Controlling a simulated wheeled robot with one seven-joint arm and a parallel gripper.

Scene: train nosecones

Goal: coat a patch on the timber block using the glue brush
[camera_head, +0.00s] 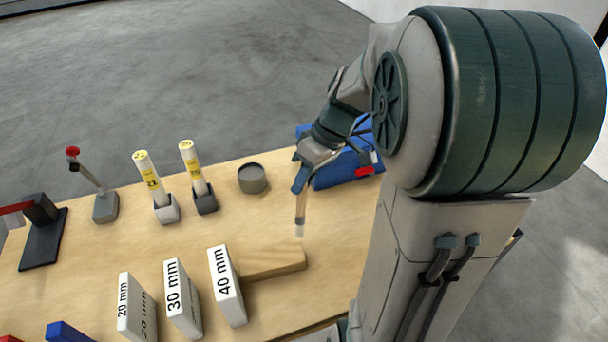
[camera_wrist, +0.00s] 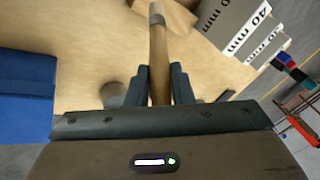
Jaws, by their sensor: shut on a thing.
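My gripper (camera_head: 300,180) is shut on the glue brush (camera_head: 300,214), which hangs with its pale tip downward above the table. In the wrist view the brush handle (camera_wrist: 158,60) runs between the two fingers (camera_wrist: 159,85), and its grey band and tip lie at the top edge. The timber block (camera_head: 272,262) lies flat on the table beside the 40 mm block. The brush tip is near the far right end of the timber in the head view; I cannot tell whether they touch. In the wrist view part of the timber (camera_wrist: 172,14) shows behind the brush tip.
White blocks marked 20 mm (camera_head: 136,308), 30 mm (camera_head: 182,300) and 40 mm (camera_head: 226,287) stand left of the timber. A grey round pot (camera_head: 253,178), two yellow-labelled tubes (camera_head: 150,180) in holders and a blue box (camera_head: 340,169) stand along the back.

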